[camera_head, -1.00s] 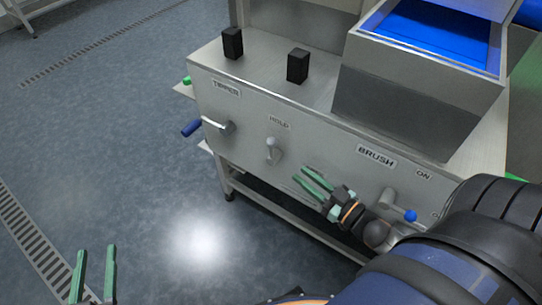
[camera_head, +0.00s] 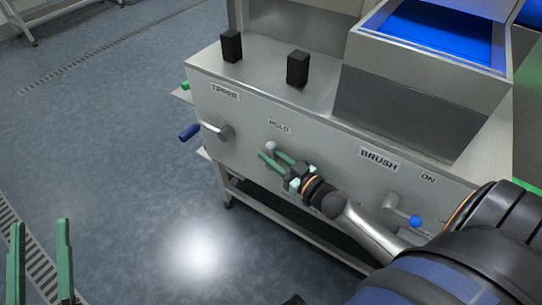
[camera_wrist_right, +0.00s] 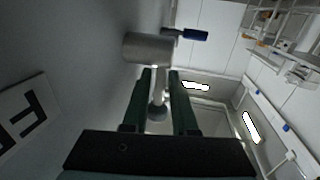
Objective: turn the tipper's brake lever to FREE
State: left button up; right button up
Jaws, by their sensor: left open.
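The brake lever (camera_head: 270,146) has a grey ball knob and sits on the grey front panel below the HOLD label (camera_head: 279,127). My right gripper (camera_head: 272,160) is at the lever with its green fingers apart. In the right wrist view the lever (camera_wrist_right: 157,111) shows between the two fingers, with a gap visible beside it; contact cannot be told. A label beginning with F (camera_wrist_right: 25,112) is partly in view there. My left gripper (camera_head: 41,235) is open and empty at the lower left, away from the panel.
The tipper crank with its blue handle (camera_head: 190,132) juts out left of the lever, below the TIPPER label. The BRUSH lever with a blue knob (camera_head: 415,221) is to the right, near my right arm. Two black blocks (camera_head: 231,46) stand on top.

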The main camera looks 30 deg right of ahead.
grip_shut()
jog(key=shift+f, duration=0.1)
dwell(1.3)
